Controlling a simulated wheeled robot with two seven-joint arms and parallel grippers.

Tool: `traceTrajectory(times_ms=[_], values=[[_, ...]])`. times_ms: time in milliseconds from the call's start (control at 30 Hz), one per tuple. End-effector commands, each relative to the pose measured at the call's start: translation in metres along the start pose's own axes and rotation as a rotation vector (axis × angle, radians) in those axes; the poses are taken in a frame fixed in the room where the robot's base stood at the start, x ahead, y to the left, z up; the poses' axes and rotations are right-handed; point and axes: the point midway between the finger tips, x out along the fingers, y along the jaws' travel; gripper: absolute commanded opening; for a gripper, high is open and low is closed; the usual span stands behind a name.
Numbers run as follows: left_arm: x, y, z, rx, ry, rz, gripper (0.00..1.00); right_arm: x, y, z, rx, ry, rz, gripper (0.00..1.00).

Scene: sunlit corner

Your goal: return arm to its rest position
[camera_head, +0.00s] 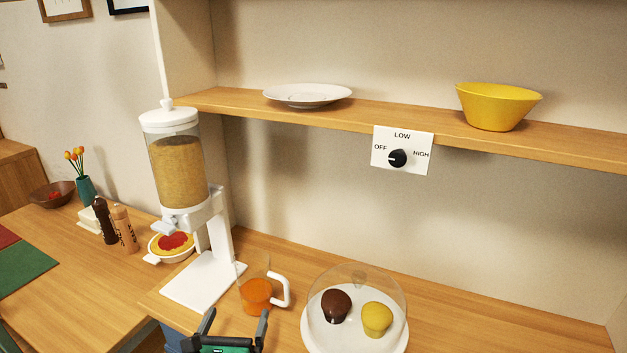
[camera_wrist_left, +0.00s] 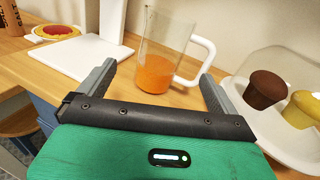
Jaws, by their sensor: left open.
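My left gripper (camera_head: 233,326) shows at the bottom of the head view, with its two dark fingers apart and nothing between them. In the left wrist view the open fingers (camera_wrist_left: 155,85) point toward a clear glass mug (camera_wrist_left: 168,47) with a white handle and orange liquid in the bottom. The mug (camera_head: 257,290) stands upright on the wooden counter just beyond the fingertips; I cannot tell the exact gap. My right gripper does not show in either view.
A cereal dispenser (camera_head: 180,165) stands left of the mug. A glass dome (camera_head: 357,285) covers two muffins on a white plate at the right. A shelf (camera_head: 360,125) above holds a white plate (camera_head: 307,95) and a yellow bowl (camera_head: 497,106).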

Motion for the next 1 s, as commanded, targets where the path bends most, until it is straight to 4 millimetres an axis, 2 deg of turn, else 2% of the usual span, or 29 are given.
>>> traceTrajectory(times_ms=[267,533,800,1000], values=[[-0.038,0.029,-0.045,-0.643,0.191,0.200,0.96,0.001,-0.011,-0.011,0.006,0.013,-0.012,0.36],[-0.094,0.047,-0.092,-1.323,0.318,0.533,0.96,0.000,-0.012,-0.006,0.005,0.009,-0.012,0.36],[-0.164,0.051,-0.132,-1.909,0.320,0.991,0.96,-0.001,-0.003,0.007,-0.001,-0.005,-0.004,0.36],[-0.210,0.048,-0.147,-2.193,0.236,1.325,0.96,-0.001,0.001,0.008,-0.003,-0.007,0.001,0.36]])
